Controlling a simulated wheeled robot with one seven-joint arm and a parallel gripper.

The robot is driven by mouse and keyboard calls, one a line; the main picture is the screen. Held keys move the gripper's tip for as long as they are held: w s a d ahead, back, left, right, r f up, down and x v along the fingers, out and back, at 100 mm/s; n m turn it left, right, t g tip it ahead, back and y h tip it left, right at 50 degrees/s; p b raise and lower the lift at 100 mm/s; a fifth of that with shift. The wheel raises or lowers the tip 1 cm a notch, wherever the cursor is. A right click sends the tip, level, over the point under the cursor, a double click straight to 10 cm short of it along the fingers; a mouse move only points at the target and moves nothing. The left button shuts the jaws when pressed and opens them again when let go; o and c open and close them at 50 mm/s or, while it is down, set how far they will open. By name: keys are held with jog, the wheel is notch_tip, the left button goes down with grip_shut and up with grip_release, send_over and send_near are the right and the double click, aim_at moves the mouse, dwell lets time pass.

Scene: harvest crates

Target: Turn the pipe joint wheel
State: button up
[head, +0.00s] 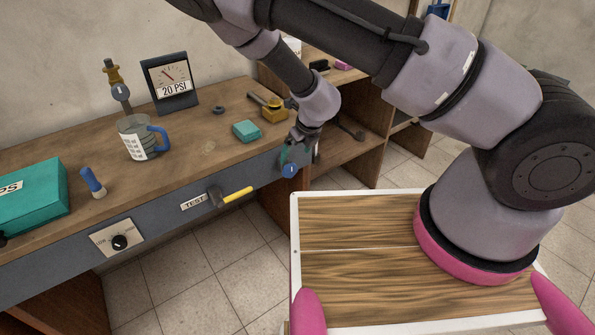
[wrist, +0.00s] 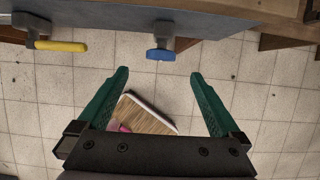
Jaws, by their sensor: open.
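A blue wheel (wrist: 160,54) sits on the end of a short grey pipe joint (wrist: 162,38) that sticks out from the bench front. The blue wheel also shows in the head view (head: 290,170), near the bench's right end. My gripper (wrist: 158,76) is open and empty, with green fingers spread wide. In the wrist view the wheel lies just beyond the fingertips, roughly midway between them; no contact shows. In the head view my gripper (head: 298,156) is at the bench front by the wheel, and partly hides the joint.
A yellow-handled lever (head: 236,196) beside a TEST label and a dial (head: 119,242) are on the same bench front. On top are a measuring jug (head: 136,138), a gauge (head: 170,85), a teal block (head: 247,131) and a brass fitting (head: 273,111).

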aim_at(291, 166)
jog(key=x, duration=1.1)
jog(key=shift+d, duration=0.1)
jog(key=c, duration=1.3)
jog(key=shift+c, duration=0.2)
